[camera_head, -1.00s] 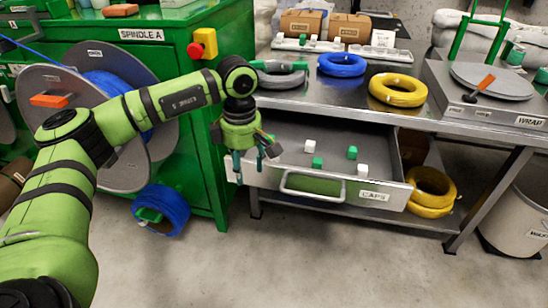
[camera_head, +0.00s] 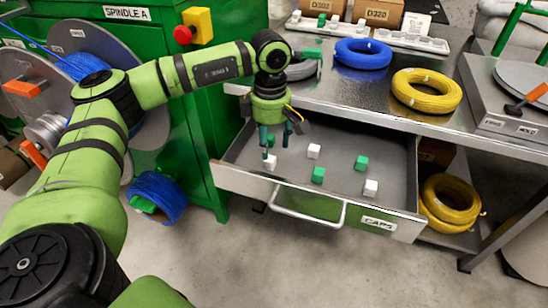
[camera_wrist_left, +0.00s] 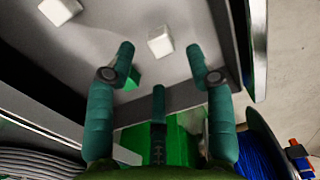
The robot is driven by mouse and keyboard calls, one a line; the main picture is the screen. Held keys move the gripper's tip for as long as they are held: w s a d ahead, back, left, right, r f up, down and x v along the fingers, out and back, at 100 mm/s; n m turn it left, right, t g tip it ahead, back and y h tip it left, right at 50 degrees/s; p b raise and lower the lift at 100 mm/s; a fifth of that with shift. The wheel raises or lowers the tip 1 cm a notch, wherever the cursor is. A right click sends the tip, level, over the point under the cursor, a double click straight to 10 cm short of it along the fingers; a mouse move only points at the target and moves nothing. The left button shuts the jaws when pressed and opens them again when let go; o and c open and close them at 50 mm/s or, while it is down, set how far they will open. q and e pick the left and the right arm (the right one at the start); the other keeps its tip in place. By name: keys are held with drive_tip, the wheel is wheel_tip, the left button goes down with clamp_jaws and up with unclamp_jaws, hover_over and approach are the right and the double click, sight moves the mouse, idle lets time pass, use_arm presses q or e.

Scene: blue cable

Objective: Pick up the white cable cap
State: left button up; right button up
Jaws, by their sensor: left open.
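The open caps drawer (camera_head: 243,183) holds small white and green cube-shaped caps. One white cap (camera_head: 270,162) is right under my left gripper (camera_head: 275,146), near the drawer's left side. Another white cap (camera_head: 313,151) lies just right of it, and a third white cap (camera_head: 370,187) lies near the front right. In the left wrist view a white cap (camera_wrist_left: 160,41) shows ahead, between the lines of the open left fingers (camera_wrist_left: 161,62). A second white cap (camera_wrist_left: 60,10) is at upper left. The left gripper is open and empty, pointing down. My right gripper is out of view.
Green caps (camera_head: 318,175) (camera_head: 361,163) lie among the white ones. The drawer's front handle (camera_head: 308,215) sticks out. A green spindle cabinet (camera_head: 200,140) stands left of the drawer. The steel tabletop with a blue coil (camera_head: 362,54) and yellow coil (camera_head: 426,91) overhangs the drawer's back.

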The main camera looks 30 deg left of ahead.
sight(271, 159)
use_arm(q)
wheel_tip(271, 159, down, 5)
drive_tip(key=shift+r+b, duration=0.1)
drive_tip(key=shift+b, duration=0.45)
drive_tip(key=shift+f, duration=0.35)
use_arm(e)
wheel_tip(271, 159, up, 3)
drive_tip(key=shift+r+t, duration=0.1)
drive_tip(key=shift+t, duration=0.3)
use_arm(q)
drive_tip(key=shift+c, duration=0.4)
drive_tip(key=c, duration=0.7)
